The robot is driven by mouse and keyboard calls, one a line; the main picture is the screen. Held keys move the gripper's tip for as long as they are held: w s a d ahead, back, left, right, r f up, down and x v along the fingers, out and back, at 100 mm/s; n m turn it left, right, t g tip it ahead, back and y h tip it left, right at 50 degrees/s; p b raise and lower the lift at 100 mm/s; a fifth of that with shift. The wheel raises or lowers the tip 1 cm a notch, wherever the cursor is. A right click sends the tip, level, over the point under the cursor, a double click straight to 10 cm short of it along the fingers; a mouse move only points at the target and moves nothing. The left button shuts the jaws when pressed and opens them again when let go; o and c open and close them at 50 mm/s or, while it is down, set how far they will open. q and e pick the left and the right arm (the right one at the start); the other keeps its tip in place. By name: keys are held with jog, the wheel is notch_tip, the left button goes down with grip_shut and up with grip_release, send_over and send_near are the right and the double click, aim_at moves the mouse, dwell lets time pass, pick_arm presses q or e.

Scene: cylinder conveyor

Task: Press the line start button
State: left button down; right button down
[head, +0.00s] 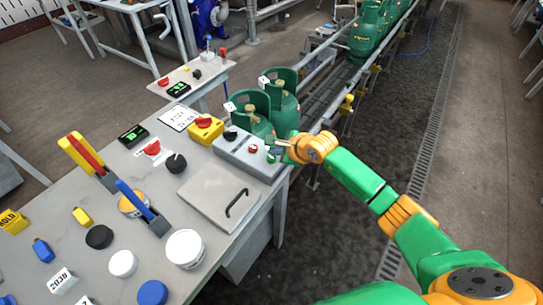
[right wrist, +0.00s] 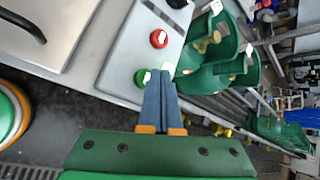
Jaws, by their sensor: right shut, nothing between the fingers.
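A grey control box (head: 240,152) sits at the table's right edge. It carries a black knob (head: 230,136), a red button (head: 253,149) and a green button (head: 271,158). In the right wrist view the red button (right wrist: 158,38) is clear, and the green button (right wrist: 142,77) is partly covered by my fingers. My right gripper (head: 279,143) is shut and empty, its fingertips (right wrist: 160,72) right beside the green button. I cannot tell whether they touch it. No line start label is readable. My left gripper is not in view.
Green gas cylinders (head: 284,110) stand on the conveyor just behind the box. A grey hatch with a black handle (head: 238,203) lies in front of it. A yellow box with a red knob (head: 206,130) is to its left. Dark floor lies right of the table.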

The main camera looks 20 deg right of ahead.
aim_at(274, 160)
jog(key=shift+r+p, duration=1.9)
jog(key=shift+r, duration=0.7)
jog(key=shift+f, duration=0.1)
